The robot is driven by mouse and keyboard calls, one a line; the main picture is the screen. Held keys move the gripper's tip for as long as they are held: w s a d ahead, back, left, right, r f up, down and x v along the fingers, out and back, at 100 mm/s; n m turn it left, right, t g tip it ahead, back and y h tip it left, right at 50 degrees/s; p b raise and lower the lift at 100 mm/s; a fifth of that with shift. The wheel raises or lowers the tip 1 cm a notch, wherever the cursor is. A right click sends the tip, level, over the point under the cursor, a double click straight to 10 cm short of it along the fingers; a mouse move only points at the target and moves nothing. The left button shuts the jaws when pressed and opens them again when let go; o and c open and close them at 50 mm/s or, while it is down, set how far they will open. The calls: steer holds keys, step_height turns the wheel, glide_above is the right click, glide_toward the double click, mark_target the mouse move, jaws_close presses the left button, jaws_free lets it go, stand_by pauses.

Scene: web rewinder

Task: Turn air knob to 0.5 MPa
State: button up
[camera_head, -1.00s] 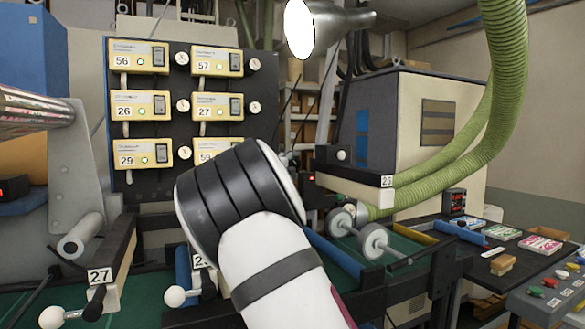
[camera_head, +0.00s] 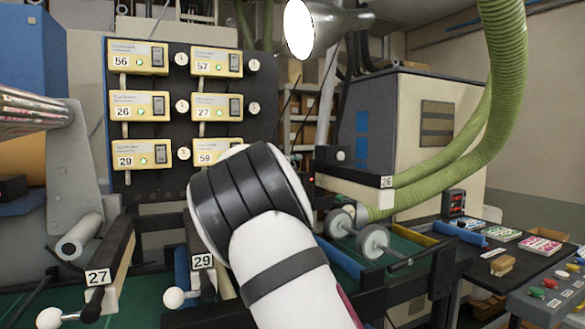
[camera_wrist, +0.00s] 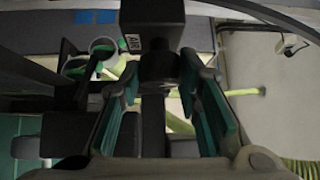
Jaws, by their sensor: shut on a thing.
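My gripper (camera_wrist: 160,85) shows in the wrist view, its two teal-padded fingers on either side of a dark round air knob (camera_wrist: 158,67). It is shut on this knob. The knob sits below a black block (camera_wrist: 150,20) that bears a small white "AIR" label (camera_wrist: 133,42). No pressure dial or pointer can be read in the wrist view. In the head view my own white and black arm hides the gripper and the knob.
A black panel of numbered yellow controllers (camera_head: 137,106) stands behind the arm. A grey cabinet (camera_head: 400,130) with green hoses (camera_head: 505,60) is at right. A lamp (camera_head: 315,28) hangs above. A table (camera_head: 535,272) with card stacks stands at right.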

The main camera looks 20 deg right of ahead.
steer(key=shift+r+m+g+y+p, duration=0.2)
steer(key=shift+m+g+y+p, duration=0.2)
steer(key=shift+m+g+y, duration=0.75)
steer(key=o, duration=1.1)
steer(key=shift+o, duration=0.2)
steer(key=v, duration=1.2)
steer(key=shift+s+d+f, duration=0.1)
steer(key=shift+f, duration=0.1)
